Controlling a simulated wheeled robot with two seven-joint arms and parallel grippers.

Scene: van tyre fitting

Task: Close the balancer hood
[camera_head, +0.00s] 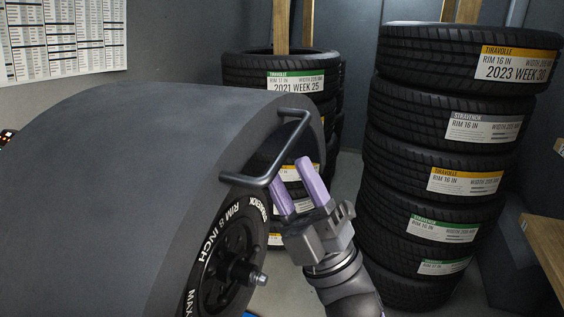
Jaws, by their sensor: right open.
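The balancer hood (130,150) is a large dark grey curved cover filling the left of the view. It arches over a wheel (225,265) with a black rim and a central shaft. A black bar handle (283,150) stands out from the hood's right side. My right gripper (288,171) has two purple fingers, spread apart and empty. The fingertips are close to the right of the handle's lower end; I cannot tell if they touch it. Whether the hood is fully down cannot be seen. My left gripper is out of view.
A tall stack of labelled tyres (440,150) stands to the right of my right gripper. Another tyre stack (330,75) stands behind the hood. A wooden shelf edge (545,245) is at the far right. A chart (65,35) hangs on the wall.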

